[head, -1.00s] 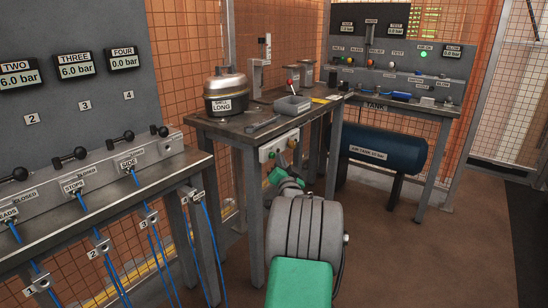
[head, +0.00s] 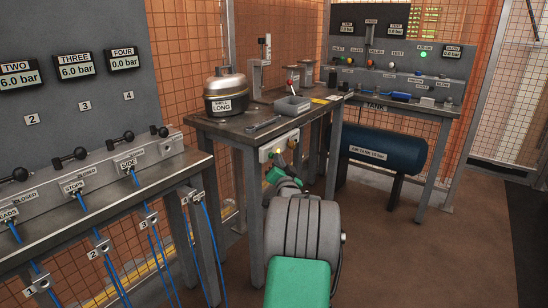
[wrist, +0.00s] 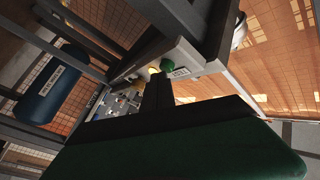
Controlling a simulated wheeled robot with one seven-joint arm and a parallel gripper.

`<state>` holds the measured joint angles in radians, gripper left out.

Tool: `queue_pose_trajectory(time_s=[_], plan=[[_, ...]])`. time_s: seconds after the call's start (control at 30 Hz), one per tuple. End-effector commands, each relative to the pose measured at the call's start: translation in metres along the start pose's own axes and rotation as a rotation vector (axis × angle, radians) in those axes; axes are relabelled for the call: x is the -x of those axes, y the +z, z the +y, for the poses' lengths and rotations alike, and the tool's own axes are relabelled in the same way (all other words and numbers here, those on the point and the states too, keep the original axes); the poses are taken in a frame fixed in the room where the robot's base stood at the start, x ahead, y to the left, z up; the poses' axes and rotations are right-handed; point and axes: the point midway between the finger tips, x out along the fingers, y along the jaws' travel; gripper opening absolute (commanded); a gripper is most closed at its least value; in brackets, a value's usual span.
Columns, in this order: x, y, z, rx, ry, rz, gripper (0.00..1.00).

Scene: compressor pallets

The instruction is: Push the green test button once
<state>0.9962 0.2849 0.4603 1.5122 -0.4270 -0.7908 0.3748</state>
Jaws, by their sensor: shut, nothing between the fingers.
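The green test button (wrist: 167,65) is a small round green knob on a pale box (wrist: 190,62) in the wrist view. In the head view the box (head: 265,155) hangs on the front of the middle bench, under its top. My gripper (wrist: 158,78) is shut and empty. Its dark fingertips point at the box and lie just below the button in the wrist view. I cannot tell whether they touch it. In the head view my gripper (head: 281,162) is small and partly hidden behind my own wrist, in front of the box.
A valve panel bench (head: 100,186) with blue hoses stands at the left. A dark blue air tank (head: 380,150) lies under the right bench. The brown floor at the right is clear.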

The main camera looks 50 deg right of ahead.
Motion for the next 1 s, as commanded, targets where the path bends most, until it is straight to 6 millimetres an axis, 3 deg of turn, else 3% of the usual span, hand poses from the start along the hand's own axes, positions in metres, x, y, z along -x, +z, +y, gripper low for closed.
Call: queue_pose_trajectory(time_s=[0.47, 1.0], plan=[[-0.001, 0.001, -0.001, -0.001, -0.001, -0.001, 0.00], [0.012, -0.008, 0.008, -0.001, 0.000, 0.000, 0.00]])
